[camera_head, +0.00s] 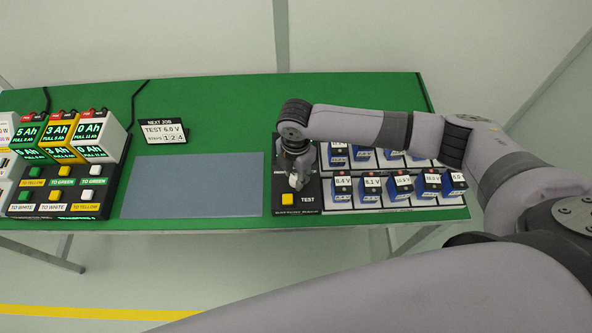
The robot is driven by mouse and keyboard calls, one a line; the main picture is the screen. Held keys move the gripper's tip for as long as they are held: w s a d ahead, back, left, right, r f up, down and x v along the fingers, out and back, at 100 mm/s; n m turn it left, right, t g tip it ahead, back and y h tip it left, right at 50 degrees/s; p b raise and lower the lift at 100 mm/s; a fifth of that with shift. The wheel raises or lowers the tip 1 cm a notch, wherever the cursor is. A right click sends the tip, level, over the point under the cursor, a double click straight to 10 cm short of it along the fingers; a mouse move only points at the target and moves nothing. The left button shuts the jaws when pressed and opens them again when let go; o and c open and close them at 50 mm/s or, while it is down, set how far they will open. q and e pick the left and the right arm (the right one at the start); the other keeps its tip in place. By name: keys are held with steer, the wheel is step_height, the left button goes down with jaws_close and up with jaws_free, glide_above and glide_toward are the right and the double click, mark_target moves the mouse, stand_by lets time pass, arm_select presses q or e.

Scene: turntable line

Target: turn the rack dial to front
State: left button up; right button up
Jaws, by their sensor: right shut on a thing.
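The black rack panel (281,212) stands at the middle right of the green table, with a yellow button and the word TEST at its front. My right gripper (295,182) points down over this panel, behind the yellow button (287,199). It is shut on the rack dial, which is mostly hidden under the fingers, so its pointer direction cannot be read. The battery rack (395,204) is right of the panel, with several blue cells showing voltages in two rows. My left gripper is not in view.
A grey mat (192,188) lies bare left of the panel. A NEXT JOB sign (163,131) reading TEST 6.0 V stands behind it. At far left are boxes with Ah displays (94,137) and a black button panel (46,211). My right arm crosses above the rack.

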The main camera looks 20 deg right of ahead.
mark_target(296, 177)
steer(key=shift+n, duration=0.6)
steer(key=o, duration=1.2)
steer(key=shift+c, duration=0.2)
step_height(296, 177, up, 12)
steer(key=shift+f, duration=0.1)
